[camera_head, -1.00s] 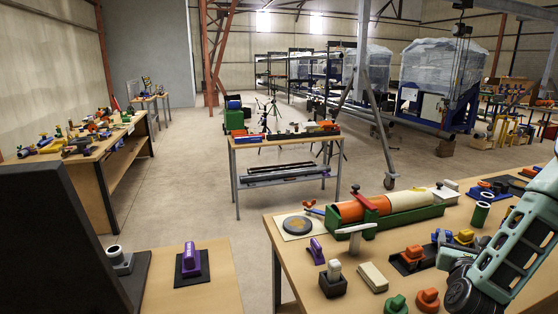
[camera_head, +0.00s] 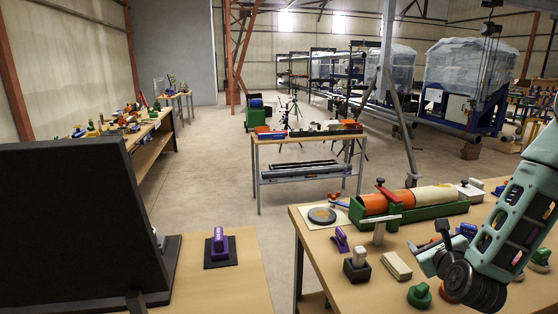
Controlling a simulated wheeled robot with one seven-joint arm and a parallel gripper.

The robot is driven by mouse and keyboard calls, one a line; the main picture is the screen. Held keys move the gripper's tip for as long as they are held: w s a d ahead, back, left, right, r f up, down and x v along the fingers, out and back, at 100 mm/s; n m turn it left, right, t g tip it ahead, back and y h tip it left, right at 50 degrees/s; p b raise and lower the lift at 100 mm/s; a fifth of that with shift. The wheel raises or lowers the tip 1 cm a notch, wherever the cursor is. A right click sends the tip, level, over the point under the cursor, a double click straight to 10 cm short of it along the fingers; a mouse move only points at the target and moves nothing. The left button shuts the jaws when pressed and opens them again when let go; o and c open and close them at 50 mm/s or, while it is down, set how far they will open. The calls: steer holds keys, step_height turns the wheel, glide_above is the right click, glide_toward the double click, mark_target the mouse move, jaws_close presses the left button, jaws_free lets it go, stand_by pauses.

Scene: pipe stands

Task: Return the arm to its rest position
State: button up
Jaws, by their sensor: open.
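My teal arm (camera_head: 515,215) enters from the right edge and reaches down to a black round joint (camera_head: 475,285) near the bottom right. It overlaps the right part of the near right workbench in the picture. A smaller grey and teal part sticks out to the left of the joint, above the bench top. I cannot make out my gripper's two fingers, so the gripper does not clearly show.
The near right workbench (camera_head: 315,250) carries an orange and cream pipe (camera_head: 405,200) in a green stand (camera_head: 425,215), plus small parts. At left, a large dark panel (camera_head: 80,225) stands by a table (camera_head: 225,290) with a purple piece (camera_head: 219,243). Open floor lies between them.

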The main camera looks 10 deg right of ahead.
steer(key=s+a+f+n+g+y+b, duration=0.1)
steer(key=s+a+n+g+y+b, duration=0.2)
steer(key=a+n, duration=0.9)
steer(key=s+a+f+n+g+y+b, duration=0.1)
steer(key=s+a+f+n+g+y, duration=0.25)
steer(key=a+n, duration=0.8)
steer(key=s+a+r+n+g+b, duration=0.1)
steer(key=s+a+n+g, duration=0.1)
steer(key=s+n, duration=0.3)
steer(key=s+a+r+n+g+h+b, duration=0.1)
steer(key=s+a+r+n+g, duration=0.1)
steer(key=s+n, duration=0.4)
steer(key=s+a+r+n+g+b, duration=0.1)
steer(key=s+a+n+g, duration=0.2)
steer(key=s+n, duration=0.3)
steer(key=s, duration=0.5)
steer(key=shift+s+a+r+g+b, duration=0.15)
steer(key=shift+a+r+g+b, duration=0.15)
steer(key=shift+r+g+b, duration=0.1)
